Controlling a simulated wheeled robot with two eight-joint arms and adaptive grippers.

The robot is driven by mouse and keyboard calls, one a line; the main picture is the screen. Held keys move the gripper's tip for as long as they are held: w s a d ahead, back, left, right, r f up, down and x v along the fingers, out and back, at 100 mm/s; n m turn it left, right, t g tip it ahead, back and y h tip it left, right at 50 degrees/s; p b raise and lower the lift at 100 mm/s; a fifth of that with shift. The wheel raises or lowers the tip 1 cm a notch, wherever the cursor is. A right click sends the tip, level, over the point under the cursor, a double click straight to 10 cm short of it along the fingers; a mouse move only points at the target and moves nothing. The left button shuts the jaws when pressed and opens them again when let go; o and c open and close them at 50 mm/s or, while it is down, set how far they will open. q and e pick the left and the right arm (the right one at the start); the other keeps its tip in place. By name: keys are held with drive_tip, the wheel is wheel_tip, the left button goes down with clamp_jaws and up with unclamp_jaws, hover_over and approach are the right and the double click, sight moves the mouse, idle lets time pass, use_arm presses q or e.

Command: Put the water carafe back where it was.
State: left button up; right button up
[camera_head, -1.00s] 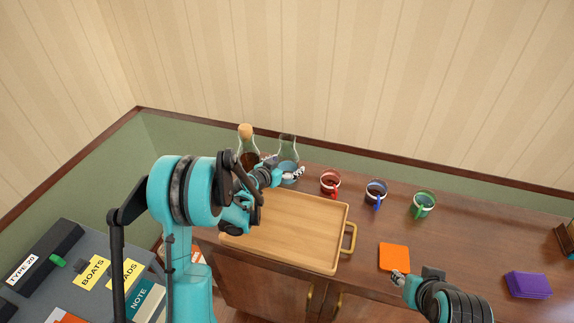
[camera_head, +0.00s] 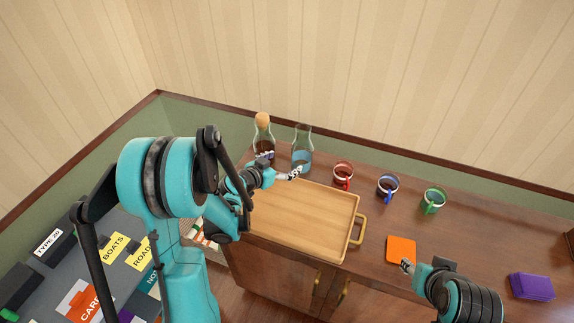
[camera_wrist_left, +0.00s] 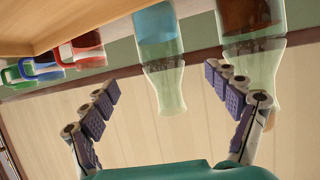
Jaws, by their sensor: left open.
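The water carafe (camera_head: 302,158), clear glass with blue water, stands upright at the back left of the wooden sideboard, behind the tray. A corked carafe (camera_head: 263,138) with dark brown liquid stands to its left. My left gripper (camera_head: 280,165) is open and empty, in front of the two carafes. In the left wrist view, which is upside down, the water carafe (camera_wrist_left: 158,45) appears between the spread fingers (camera_wrist_left: 170,105), and the brown carafe (camera_wrist_left: 250,30) is partly behind the right finger. My right gripper (camera_head: 405,265) is low over an orange square; its jaw opening is unclear.
A wooden tray (camera_head: 300,220) with a brass handle lies empty in front. Red (camera_head: 343,174), blue (camera_head: 388,186) and green (camera_head: 433,200) mugs stand in a row to the right. The orange square (camera_head: 401,248) and a purple stack (camera_head: 531,286) lie at the front right.

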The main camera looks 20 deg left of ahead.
use_arm(q)
drive_tip(key=s+d+r+g, duration=0.2)
drive_tip(key=s+d+r, duration=0.3)
drive_tip(key=s, duration=0.1)
drive_tip(key=s+d+r+n+g+y, duration=0.1)
drive_tip(key=s+r+n+g+y, duration=0.1)
drive_tip(key=s, duration=1.8)
drive_tip(key=shift+s+n+g+y, duration=0.2)
drive_tip(key=shift+n+g+y, duration=0.5)
drive_tip(key=shift+g+y, duration=0.25)
drive_tip(key=shift+d, duration=0.1)
